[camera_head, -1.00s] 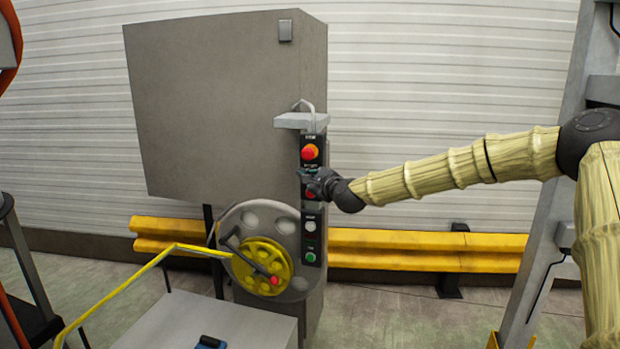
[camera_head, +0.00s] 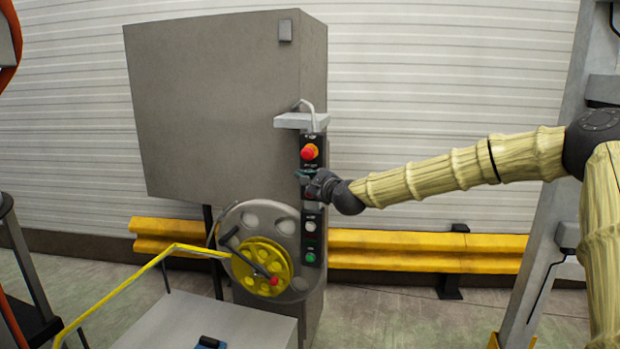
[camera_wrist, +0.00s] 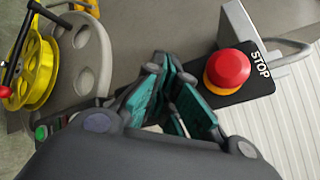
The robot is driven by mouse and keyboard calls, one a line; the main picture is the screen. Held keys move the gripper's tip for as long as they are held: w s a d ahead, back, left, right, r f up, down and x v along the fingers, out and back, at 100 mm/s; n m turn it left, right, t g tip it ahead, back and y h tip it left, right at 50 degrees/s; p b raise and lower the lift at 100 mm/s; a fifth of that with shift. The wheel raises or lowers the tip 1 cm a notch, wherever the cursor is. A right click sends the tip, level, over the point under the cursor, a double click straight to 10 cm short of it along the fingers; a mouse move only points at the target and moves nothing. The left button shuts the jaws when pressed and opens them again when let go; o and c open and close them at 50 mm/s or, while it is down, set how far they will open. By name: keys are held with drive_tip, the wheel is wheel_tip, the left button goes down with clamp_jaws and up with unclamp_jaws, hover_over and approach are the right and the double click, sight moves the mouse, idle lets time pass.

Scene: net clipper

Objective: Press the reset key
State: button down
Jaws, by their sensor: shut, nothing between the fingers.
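A narrow black control panel runs down the edge of the grey cabinet. It carries a red stop button (camera_head: 309,152) on a yellow ring, which also shows in the wrist view (camera_wrist: 227,69) beside the word STOP. Lower down are a white button (camera_head: 310,226) and a green button (camera_head: 310,257). Their labels are too small to read, so I cannot tell which is the reset key. My gripper (camera_head: 304,178) is shut and empty at the panel, between the stop button and the white button, and hides that part. In the wrist view its teal-padded fingers (camera_wrist: 164,75) point toward the panel; contact is unclear.
The grey cabinet (camera_head: 215,105) stands behind. A grey wheel with a yellow hub (camera_head: 262,262) and crank sits left of the lower panel. A small shelf (camera_head: 300,121) juts out above the stop button. A yellow guard rail (camera_head: 430,248) runs behind.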

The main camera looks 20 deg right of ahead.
idle(0.3)
drive_tip(key=shift+s+a, duration=0.75)
drive_tip(key=shift+s, duration=0.3)
drive_tip(key=shift+s+a, duration=0.7)
drive_tip(key=shift+s, duration=0.35)
